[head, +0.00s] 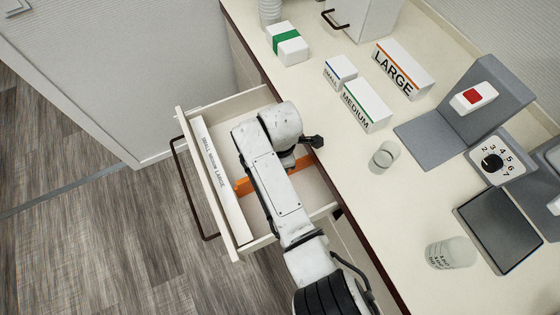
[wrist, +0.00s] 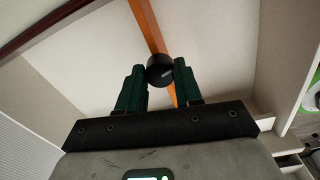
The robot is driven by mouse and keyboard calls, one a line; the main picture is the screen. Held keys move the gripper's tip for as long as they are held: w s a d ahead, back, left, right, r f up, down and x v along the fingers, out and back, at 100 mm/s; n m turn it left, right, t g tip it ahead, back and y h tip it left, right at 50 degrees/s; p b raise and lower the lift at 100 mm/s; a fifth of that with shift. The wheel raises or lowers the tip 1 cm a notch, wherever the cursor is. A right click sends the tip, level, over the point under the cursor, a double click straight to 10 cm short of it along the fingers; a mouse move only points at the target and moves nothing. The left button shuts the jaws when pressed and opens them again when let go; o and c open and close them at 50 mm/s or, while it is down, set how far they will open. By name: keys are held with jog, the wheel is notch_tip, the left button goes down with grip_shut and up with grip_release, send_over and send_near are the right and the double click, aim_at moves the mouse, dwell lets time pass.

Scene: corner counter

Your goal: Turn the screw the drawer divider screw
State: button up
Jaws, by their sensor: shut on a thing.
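The drawer (head: 258,104) stands open below the counter. An orange divider (head: 244,186) crosses it, and the middle of the divider is hidden by my arm in the head view. In the wrist view the orange divider (wrist: 147,24) runs behind a round black screw knob (wrist: 158,66) with a pale mark on its face. My gripper (wrist: 160,74) is shut on the knob, with one dark green finger on each side. In the head view my arm hides the knob and most of the gripper.
The drawer's front ledge (head: 213,176) is printed SMALL MEDIUM LARGE. On the counter are small (head: 341,71), medium (head: 367,105) and large (head: 403,69) boxes, a clear cup (head: 384,155), a numbered dial (head: 495,160) and a red button (head: 473,96). The floor left of the drawer is clear.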

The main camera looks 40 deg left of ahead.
jog(key=shift+n, duration=0.5)
jog(key=o, duration=1)
jog(key=shift+o, duration=0.2)
notch_tip(320, 180, up, 11)
jog(key=shift+d+b, duration=0.15)
jog(key=shift+b, duration=0.15)
jog(key=shift+f, duration=0.1)
